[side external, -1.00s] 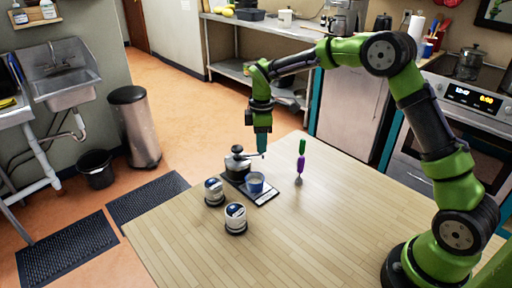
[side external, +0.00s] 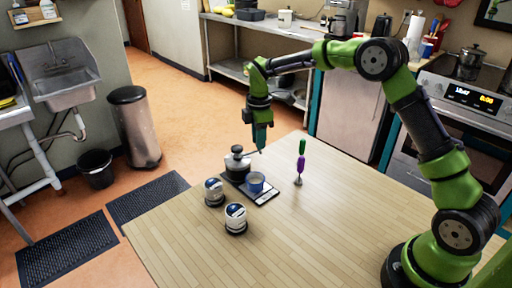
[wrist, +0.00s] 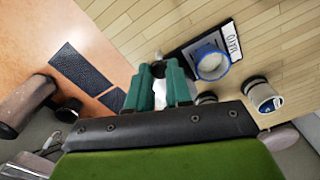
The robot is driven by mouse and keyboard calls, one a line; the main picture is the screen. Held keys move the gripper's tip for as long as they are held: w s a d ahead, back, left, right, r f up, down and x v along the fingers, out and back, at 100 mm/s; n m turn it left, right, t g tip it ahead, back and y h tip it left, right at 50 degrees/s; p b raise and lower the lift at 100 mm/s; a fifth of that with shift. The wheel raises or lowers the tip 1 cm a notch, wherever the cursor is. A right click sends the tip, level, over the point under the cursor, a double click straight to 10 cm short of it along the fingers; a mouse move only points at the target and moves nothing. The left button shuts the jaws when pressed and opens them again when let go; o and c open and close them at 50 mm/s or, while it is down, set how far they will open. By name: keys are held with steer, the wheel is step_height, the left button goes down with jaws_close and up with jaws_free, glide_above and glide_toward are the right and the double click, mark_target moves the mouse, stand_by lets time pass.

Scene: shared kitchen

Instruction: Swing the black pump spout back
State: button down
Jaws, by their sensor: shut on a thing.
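The pump dispenser (side external: 237,167) stands upright at the back left end of a dark tray (side external: 266,198), with a rounded silver body and a black top. Its thin spout reaches right toward my gripper (side external: 260,149). My gripper, with teal fingers, points down just right of the dispenser's top. In the wrist view, the fingers of my gripper (wrist: 159,66) stand slightly apart with something dark between their tips. They appear shut on the black pump spout, mostly hidden there. A blue-rimmed cup (side external: 255,187) stands on the tray in front of the dispenser.
Two white-and-dark jars (side external: 213,192) (side external: 236,218) stand left of and in front of the tray. A purple-and-green handled tool (side external: 300,162) stands upright to the right. The wooden table (side external: 330,225) is clear at front and right; its back edge lies close behind the dispenser.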

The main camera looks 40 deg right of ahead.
steer(key=c, duration=1)
jaws_free()
step_height(320, 180, up, 17)
steer(key=s+a+m+t, duration=0.1)
steer(key=s+m+t, duration=0.1)
steer(key=s+m, duration=0.4)
steer(key=s+a+f+m+t+y, duration=0.1)
steer(key=s+m, duration=0.4)
steer(key=s, duration=0.8)
steer(key=s+a+m+t+y, duration=0.1)
steer(key=s+m+t, duration=0.3)
steer(key=s, duration=0.5)
steer(key=shift+s+a+f+m, duration=0.2)
steer(key=shift+a+m, duration=0.2)
steer(key=shift+m, duration=0.25)
steer(key=shift+s+a+f+m, duration=0.2)
steer(key=shift+a+m, duration=0.2)
steer(key=shift+m, duration=0.25)
